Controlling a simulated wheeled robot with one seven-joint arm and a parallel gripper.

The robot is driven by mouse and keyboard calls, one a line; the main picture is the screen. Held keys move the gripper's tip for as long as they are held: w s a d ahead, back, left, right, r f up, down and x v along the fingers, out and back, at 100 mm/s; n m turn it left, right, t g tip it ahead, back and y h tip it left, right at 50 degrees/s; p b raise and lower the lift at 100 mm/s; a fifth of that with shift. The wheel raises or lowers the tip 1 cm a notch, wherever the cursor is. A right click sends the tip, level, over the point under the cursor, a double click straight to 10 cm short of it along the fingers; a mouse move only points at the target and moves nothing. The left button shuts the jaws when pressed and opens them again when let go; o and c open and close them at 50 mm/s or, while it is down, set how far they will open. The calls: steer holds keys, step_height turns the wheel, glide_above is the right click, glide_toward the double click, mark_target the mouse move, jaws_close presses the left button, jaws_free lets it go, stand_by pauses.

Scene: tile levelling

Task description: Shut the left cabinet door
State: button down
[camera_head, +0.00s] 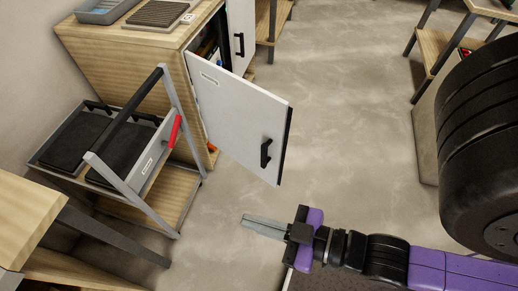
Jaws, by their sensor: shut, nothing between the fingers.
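The left cabinet door (237,118) is white with a black handle (266,153) and a dark edge strip. It stands swung open from the wooden cabinet (125,58), toward the lower right. The second white door (240,32), with its own black handle, is behind it; part of the dark inside of the cabinet shows beside it. My gripper (246,218) is below the open door in the picture, shut and empty, its fingers pointing left. A gap of floor shows between my gripper and the door.
A grey-framed cart (168,199) with dark trays and a red grip stands left of the door. A wooden table (25,215) is at the lower left. A tray (105,11) lies on the cabinet top. Grey floor (345,100) is clear to the right of the door.

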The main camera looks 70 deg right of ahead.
steer(key=w+f+n+g+h+b, duration=0.1)
steer(key=w+f+n+b, duration=0.1)
steer(key=w+f, duration=0.6)
steer(key=w+f+n+g+h+b, duration=0.1)
steer(key=w+f+g+b, duration=0.1)
steer(key=w+f, duration=0.65)
steer(key=w+d+f+g+h+b, duration=0.2)
steer(key=w+d+f+g+h, duration=0.2)
steer(key=d+f+h, duration=0.6)
steer(key=m+g+h+b, duration=0.2)
steer(key=m+g+h, duration=0.4)
steer(key=g, duration=0.7)
glide_toward(273, 130)
steer(key=shift+m+y, duration=0.4)
steer(key=shift+m, duration=0.1)
steer(key=x, duration=0.7)
steer(key=shift+r+p, duration=0.4)
